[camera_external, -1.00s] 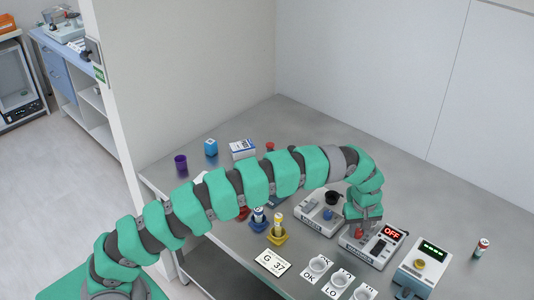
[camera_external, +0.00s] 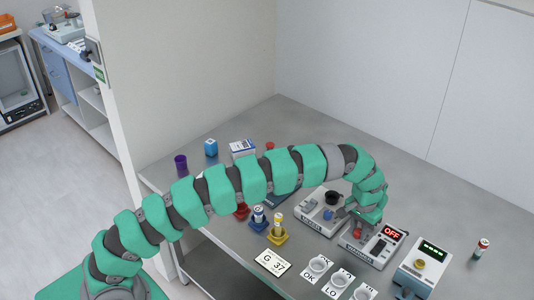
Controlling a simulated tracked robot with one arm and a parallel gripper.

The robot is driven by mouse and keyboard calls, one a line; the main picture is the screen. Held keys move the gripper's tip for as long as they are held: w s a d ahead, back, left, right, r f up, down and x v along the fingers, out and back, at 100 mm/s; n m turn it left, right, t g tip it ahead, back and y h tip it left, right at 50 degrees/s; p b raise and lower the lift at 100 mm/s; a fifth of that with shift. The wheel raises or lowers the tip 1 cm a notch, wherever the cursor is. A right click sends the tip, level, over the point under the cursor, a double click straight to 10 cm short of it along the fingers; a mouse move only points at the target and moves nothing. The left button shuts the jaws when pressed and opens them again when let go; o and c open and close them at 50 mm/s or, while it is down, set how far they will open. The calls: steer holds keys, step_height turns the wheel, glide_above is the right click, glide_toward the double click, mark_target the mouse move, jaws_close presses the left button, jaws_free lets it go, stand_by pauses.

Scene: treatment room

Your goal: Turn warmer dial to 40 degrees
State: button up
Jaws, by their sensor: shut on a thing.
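A white device (camera_external: 352,246) with a red display reading OFF (camera_external: 392,232) stands at the right of the bench; I take it for the warmer. A red dial (camera_external: 357,232) is on its left part, partly hidden by my gripper. A dark switch (camera_external: 379,247) sits beside the display. My gripper (camera_external: 358,225) points down over the device and appears shut on the red dial. The fingertips and the dial's marks are too small to read, so the dial's setting cannot be told.
Another device with a black cup and blue knob (camera_external: 328,214) stands close on the left. A device with a green display (camera_external: 432,247) stands on the right. A vial (camera_external: 481,247) stands far right.

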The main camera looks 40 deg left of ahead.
steer(key=m, duration=0.5)
steer(key=shift+m, duration=2.4)
steer(key=o, duration=1)
